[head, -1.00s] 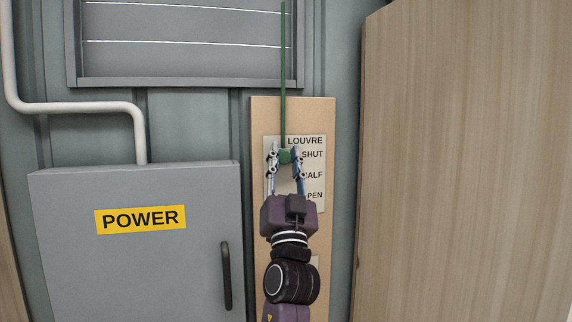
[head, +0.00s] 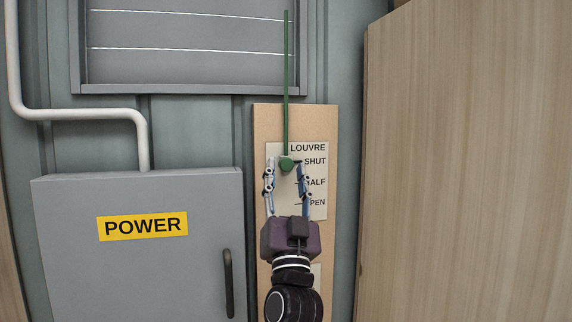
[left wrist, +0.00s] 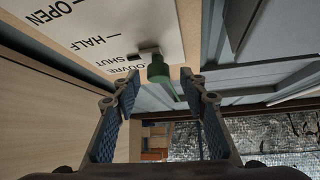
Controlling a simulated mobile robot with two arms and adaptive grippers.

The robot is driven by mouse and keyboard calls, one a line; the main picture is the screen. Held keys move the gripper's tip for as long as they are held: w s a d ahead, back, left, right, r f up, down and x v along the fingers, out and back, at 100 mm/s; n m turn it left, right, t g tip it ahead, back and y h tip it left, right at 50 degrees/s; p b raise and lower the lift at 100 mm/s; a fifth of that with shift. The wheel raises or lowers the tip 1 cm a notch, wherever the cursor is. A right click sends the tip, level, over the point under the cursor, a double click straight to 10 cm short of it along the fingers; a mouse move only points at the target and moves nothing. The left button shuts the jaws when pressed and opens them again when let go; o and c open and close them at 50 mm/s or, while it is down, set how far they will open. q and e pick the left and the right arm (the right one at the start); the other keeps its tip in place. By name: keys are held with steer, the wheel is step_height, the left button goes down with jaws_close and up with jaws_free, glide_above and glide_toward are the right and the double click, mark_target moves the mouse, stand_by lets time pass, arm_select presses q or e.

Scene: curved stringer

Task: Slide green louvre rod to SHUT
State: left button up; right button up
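The green louvre rod (head: 286,85) runs vertically up from a green knob (head: 286,163) to the louvre window. The knob is level with the SHUT mark on the white label (head: 316,190), which reads LOUVRE, SHUT, HALF and OPEN from top to bottom. My left gripper (head: 287,172) is just below the knob with its fingers spread apart, and nothing is between them. In the left wrist view the knob (left wrist: 160,71) sits beyond the open fingertips, apart from them. My right gripper is not in view.
The louvre window (head: 190,45) is above with slats nearly closed. A grey POWER cabinet (head: 70,270) with a dark handle (head: 228,283) stands left of my arm. A wooden panel (head: 460,180) fills the right side. The label is on a tan board (head: 262,125).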

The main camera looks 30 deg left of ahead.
arm_select(q)
steer(key=v, duration=0.4)
steer(key=shift+s, duration=0.15)
steer(key=shift+f, duration=0.1)
